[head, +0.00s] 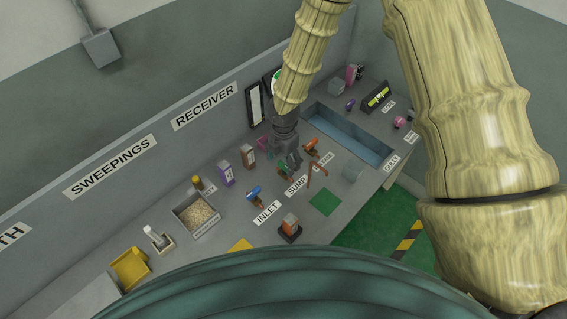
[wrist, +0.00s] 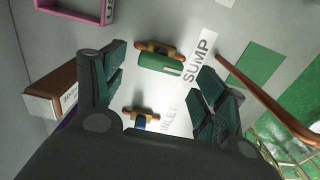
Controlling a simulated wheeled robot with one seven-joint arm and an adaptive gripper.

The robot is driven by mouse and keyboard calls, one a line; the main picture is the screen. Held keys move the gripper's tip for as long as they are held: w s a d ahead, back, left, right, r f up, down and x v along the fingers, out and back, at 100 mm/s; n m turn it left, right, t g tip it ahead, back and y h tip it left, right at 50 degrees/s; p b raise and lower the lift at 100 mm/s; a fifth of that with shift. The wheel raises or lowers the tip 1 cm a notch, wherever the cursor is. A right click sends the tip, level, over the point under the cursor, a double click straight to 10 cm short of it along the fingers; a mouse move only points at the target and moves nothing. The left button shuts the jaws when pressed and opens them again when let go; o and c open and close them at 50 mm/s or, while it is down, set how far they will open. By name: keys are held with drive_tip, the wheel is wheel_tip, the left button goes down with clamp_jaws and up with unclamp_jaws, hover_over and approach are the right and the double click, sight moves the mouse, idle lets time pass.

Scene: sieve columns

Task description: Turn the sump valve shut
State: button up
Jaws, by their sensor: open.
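The sump valve has a green handle (wrist: 160,63) and a brown body, beside the SUMP label (wrist: 198,57) in the wrist view. The handle lies roughly along the body. In the head view the green valve (head: 283,169) is partly hidden by my gripper (head: 289,163). My gripper (wrist: 162,62) is open, its dark green-padded fingers on either side of the view with the green handle between and beyond their tips. I see no contact, though the remaining gap is hard to judge.
A blue-handled valve (head: 254,192) stands by the INLET label (head: 267,213), and an orange-handled valve (head: 311,145) on the other side. A brown bent rod (wrist: 268,102) runs close to my right finger. Small boxes (head: 226,174) stand left of my gripper. A blue basin (head: 345,135) lies behind.

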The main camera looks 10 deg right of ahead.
sight(284, 167)
drive_tip(key=shift+f, duration=1.2)
drive_tip(key=c, duration=1)
